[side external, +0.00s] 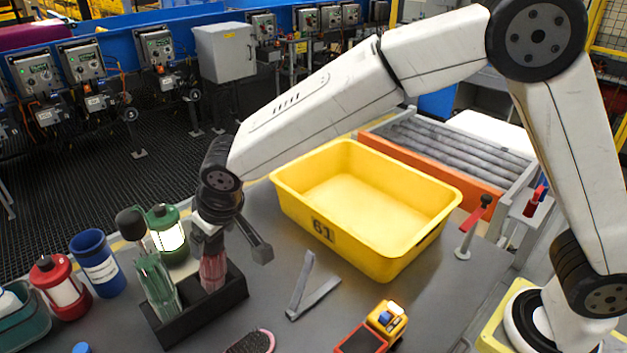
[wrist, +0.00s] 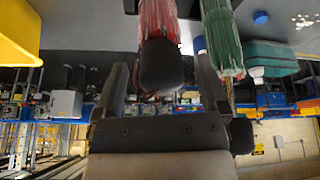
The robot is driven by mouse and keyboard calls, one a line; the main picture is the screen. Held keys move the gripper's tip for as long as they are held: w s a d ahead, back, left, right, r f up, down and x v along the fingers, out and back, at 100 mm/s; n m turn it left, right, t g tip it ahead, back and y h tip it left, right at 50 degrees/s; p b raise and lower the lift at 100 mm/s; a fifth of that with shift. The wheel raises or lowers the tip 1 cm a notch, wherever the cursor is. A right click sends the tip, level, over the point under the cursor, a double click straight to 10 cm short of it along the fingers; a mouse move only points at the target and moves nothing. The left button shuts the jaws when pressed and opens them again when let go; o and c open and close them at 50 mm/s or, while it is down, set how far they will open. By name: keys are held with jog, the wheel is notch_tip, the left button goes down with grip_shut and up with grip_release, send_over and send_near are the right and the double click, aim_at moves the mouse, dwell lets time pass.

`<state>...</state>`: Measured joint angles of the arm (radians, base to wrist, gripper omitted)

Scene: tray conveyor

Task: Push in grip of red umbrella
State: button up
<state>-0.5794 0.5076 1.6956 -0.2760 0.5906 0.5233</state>
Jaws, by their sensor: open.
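The red umbrella (side external: 213,271) stands in a black holder (side external: 205,321), its upper end hidden by my gripper in the side view. In the wrist view the red umbrella (wrist: 159,20) shows its black grip (wrist: 160,66) between my fingers in the picture. My gripper (side external: 233,236) is open above the red umbrella; it also shows in the wrist view (wrist: 162,85). I cannot tell whether either finger touches the grip. A green umbrella (side external: 155,285) with a dark grip (side external: 130,223) stands in the same holder, to the left.
A yellow bin (side external: 440,207) stands to the right. A grey angled bracket (side external: 310,290), a brush (side external: 252,343) and a toy truck (side external: 372,330) lie in front.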

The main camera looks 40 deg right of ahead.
jog(key=v, duration=0.6)
jog(key=shift+s+r, duration=0.2)
jog(key=shift+r, duration=0.2)
jog(key=shift+d, duration=0.1)
jog(key=s+d+f+m, duration=0.1)
jog(key=s+d+f, duration=0.2)
jog(key=d, duration=0.6)
jog(key=s+d+f+m+g, duration=0.1)
jog(key=s+d+f, duration=0.3)
jog(key=s+d, duration=0.3)
jog(key=s+d+f+m+g, duration=0.1)
jog(key=s+d+f, duration=0.3)
jog(key=d, duration=0.6)
jog(key=shift+s+d+h, duration=0.3)
jog(key=shift+s+h, duration=0.1)
jog(key=shift+s, duration=0.35)
